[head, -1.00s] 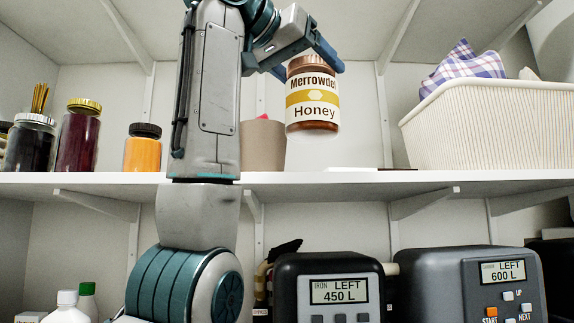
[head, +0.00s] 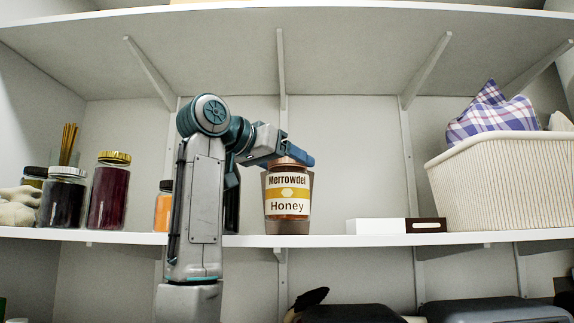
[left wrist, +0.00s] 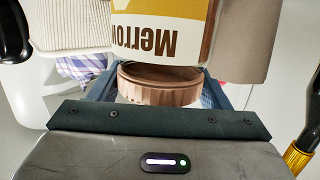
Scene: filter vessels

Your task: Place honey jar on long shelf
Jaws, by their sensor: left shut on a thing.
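The honey jar (head: 288,190), with a brown lid and a white and yellow "Merrowdel Honey" label, is upright in my left gripper (head: 290,160). The gripper is shut around the jar's lid. In the left wrist view the jar (left wrist: 155,35) appears upside down, with its brown lid (left wrist: 160,85) between the fingers. The long shelf (head: 375,240) runs across the head view. The jar's base shows just above the shelf's front edge; I cannot tell whether it touches. My right gripper is not in view.
A brown pot (head: 288,228) stands directly behind the jar. Several jars, including a dark red one (head: 109,195), stand at left. A white box (head: 375,226), a dark box (head: 426,225) and a ribbed basket (head: 500,182) with checked cloth (head: 492,118) are at right.

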